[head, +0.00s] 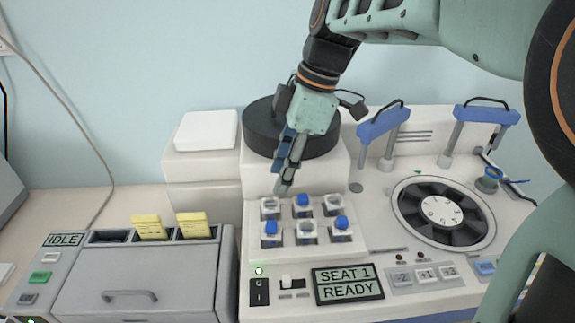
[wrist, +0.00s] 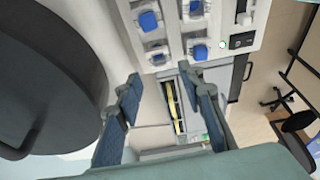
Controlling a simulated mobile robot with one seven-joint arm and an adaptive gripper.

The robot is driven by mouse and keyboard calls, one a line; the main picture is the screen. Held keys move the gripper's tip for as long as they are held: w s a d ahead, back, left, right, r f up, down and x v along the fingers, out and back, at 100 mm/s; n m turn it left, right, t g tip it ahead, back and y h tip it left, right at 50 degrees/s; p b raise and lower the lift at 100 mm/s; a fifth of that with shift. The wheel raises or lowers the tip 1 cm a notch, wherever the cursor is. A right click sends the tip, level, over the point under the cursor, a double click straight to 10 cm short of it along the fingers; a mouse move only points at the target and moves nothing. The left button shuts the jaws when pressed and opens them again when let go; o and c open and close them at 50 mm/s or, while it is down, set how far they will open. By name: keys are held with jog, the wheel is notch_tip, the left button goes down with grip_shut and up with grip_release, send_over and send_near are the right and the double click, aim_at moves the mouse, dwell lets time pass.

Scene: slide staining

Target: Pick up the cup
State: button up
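My gripper (head: 284,172) hangs in front of the black round drum, above the back left of the white block of small square wells. In the wrist view, my gripper (wrist: 166,84) has its two blue-grey fingers apart with nothing held between them.
The well block (head: 352,240) holds several blue- and white-topped pieces. Behind it stands the black drum (head: 262,130). The rotor (head: 440,208) and blue-topped handles (head: 384,122) are to the right. A grey box (head: 140,280) with yellow cards is at left.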

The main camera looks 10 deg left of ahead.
aim_at(272, 199)
jog(key=p+x, duration=0.1)
jog(key=x, duration=0.6)
jog(key=shift+f, duration=0.3)
jog(key=shift+w, duration=0.1)
jog(key=shift+c, duration=0.6)
jog(key=c, duration=0.6)
jog(key=shift+a+r, duration=0.1)
